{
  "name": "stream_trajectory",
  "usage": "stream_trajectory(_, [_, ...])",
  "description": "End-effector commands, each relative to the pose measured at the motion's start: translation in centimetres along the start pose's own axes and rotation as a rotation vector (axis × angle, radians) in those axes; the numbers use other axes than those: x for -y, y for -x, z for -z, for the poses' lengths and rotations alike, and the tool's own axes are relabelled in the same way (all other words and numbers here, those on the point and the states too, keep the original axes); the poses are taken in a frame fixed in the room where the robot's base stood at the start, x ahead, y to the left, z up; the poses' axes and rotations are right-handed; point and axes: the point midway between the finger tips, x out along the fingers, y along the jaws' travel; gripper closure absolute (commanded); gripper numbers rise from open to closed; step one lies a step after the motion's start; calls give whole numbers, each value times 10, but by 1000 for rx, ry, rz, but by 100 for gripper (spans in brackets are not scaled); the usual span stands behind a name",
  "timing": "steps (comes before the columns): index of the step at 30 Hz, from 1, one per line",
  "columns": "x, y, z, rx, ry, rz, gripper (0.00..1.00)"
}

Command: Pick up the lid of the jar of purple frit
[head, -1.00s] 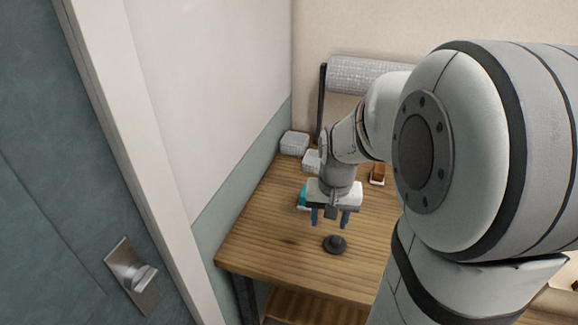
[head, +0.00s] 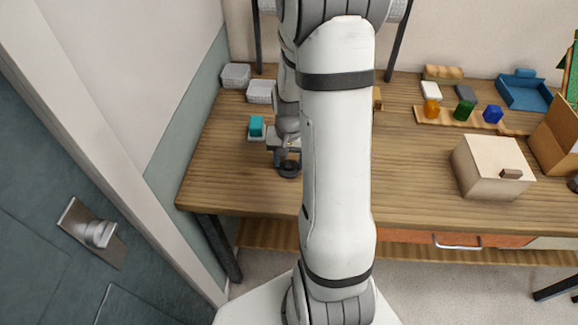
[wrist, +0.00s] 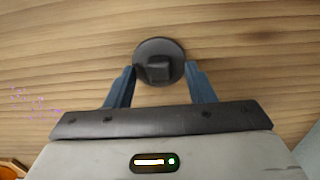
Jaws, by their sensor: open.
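A dark round lid with a square knob on top lies on the wooden table in the wrist view (wrist: 160,48). It also shows near the table's front left in the head view (head: 289,170). My gripper (wrist: 159,69) is open in the wrist view, its two blue fingers reaching to either side of the lid's near part. I cannot tell whether they touch it. In the head view my gripper (head: 287,156) is just above and behind the lid, partly hidden by my arm. I see no jar of purple frit; faint purple specks (wrist: 35,103) show on the table.
Orange, green and blue jars (head: 463,110) stand on a wooden strip at right. A pale wooden box (head: 485,175) is near the front right. My arm hides the table's middle.

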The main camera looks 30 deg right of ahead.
Motion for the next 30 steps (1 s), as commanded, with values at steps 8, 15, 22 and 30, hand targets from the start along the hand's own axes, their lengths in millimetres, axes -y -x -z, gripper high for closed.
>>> stream_trajectory(8, [0, -4, 0, 0, -1, 0, 51])
stream_trajectory(15, [-1, -4, 0, 0, -1, 0, 70])
stream_trajectory(22, [-1, -4, 0, 0, -2, 0, 89])
stream_trajectory(30, [-1, -3, 0, 0, -2, 0, 99])
